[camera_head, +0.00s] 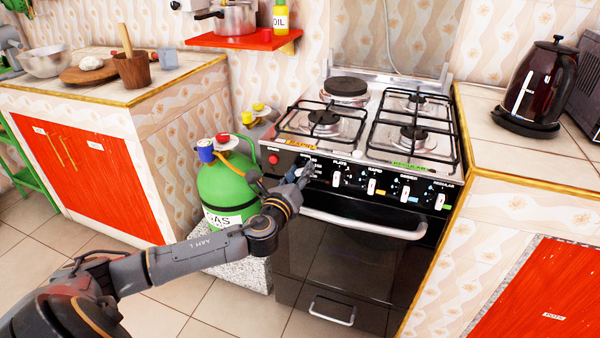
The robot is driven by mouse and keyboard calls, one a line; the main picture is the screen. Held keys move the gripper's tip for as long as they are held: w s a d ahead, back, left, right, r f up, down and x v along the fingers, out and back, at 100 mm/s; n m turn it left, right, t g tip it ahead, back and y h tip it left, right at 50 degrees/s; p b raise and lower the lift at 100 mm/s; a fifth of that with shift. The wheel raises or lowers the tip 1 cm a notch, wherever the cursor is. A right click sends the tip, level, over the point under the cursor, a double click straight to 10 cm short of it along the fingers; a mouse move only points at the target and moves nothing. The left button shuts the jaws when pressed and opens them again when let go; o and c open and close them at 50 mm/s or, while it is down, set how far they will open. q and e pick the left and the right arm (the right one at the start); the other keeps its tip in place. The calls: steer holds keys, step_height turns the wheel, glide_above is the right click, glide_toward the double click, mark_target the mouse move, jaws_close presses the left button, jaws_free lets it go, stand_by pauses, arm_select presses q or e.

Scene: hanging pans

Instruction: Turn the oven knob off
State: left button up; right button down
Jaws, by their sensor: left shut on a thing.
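The black stove (405,180) has an oven door with a silver handle below its front panel. Several white knobs sit on that panel, such as the plate knob (336,179) and the rapid knob (371,187). My left gripper (301,172) is at the left part of the panel, left of the plate knob, and is shut on the oven knob there. The gripper hides most of this knob, so its angle cannot be told. My right gripper is out of view.
A green gas bottle (228,183) stands close to my left forearm, left of the stove. A counter with a kettle (541,85) is at the right. A red shelf (243,41) hangs on the wall. The floor in front is clear.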

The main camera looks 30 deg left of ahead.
arm_select(q)
steer(key=n, duration=0.5)
steer(key=shift+a+f+n, duration=0.1)
steer(key=shift+f+n, duration=0.05)
steer(key=shift+n, duration=1.85)
steer(key=shift+f+n, duration=0.1)
steer(key=shift+n, duration=1.5)
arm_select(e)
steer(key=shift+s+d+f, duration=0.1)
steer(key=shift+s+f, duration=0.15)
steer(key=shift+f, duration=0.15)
arm_select(q)
steer(key=shift+a, duration=0.1)
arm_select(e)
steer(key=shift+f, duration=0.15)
